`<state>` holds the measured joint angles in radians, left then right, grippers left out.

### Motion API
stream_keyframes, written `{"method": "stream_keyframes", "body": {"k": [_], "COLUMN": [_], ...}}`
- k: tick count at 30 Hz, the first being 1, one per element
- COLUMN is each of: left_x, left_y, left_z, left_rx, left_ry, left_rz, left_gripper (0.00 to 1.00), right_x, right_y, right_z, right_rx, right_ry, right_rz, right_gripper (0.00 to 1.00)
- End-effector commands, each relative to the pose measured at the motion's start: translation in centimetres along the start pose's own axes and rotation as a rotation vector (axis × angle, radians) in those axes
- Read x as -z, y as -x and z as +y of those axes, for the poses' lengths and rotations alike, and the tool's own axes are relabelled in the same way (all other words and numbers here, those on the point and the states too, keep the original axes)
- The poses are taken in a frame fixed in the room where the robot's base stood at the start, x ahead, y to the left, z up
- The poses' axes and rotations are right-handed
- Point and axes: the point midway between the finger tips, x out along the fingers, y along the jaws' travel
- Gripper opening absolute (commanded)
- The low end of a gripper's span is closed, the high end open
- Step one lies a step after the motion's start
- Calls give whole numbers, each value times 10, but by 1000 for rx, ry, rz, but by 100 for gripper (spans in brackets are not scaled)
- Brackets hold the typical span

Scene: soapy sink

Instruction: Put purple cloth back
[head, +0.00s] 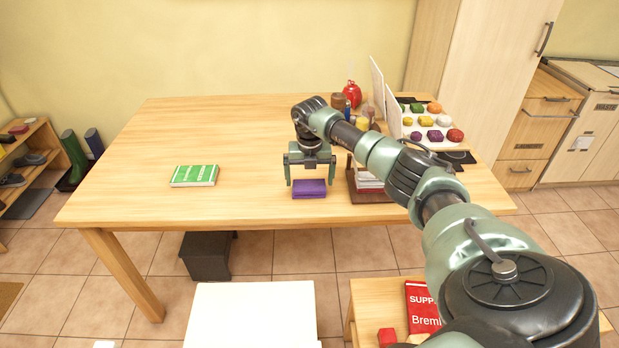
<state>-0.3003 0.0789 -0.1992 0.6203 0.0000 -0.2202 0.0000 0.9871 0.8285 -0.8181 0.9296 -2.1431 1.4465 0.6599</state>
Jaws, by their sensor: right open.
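The purple cloth (309,189) lies folded on the wooden table (135,187), near its front edge. My right gripper (309,181) is open, with its two fingers pointing down above and around the cloth's sides. I cannot tell whether the fingers touch it. To the right of the gripper stands a dark wooden holder (371,197) with folded white and red cloths (368,182) in it, partly hidden by my right arm. My left gripper is not in view.
A green and white packet (194,175) lies on the table's left half. At the right back, a white rack (424,128) holds several coloured pieces, beside a red bottle (352,94). A red box (421,305) lies on a low wooden stool in front. The table's middle is clear.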

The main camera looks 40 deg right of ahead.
Motion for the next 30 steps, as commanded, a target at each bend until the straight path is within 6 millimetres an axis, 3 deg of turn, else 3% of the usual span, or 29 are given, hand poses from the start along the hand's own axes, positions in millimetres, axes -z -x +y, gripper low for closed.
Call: {"method": "stream_keyframes", "body": {"k": [1, 3, 13, 19, 30], "left_x": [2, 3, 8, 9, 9], "left_y": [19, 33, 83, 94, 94], "left_z": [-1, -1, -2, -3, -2], "left_rx": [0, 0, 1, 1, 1], "left_ry": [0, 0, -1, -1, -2], "left_rz": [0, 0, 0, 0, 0], "left_gripper": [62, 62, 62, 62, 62], "right_x": [-2, -2, -1, 0, 0], "right_y": [20, 33, 86, 98, 99], "right_z": [0, -1, -1, -1, 0], "right_rx": [0, 1, 1, 1, 1], "right_ry": [0, 0, 1, 0, 0], "right_rz": [-1, -1, 1, 1, 1], "right_gripper": [100, 100, 100, 100, 100]}}
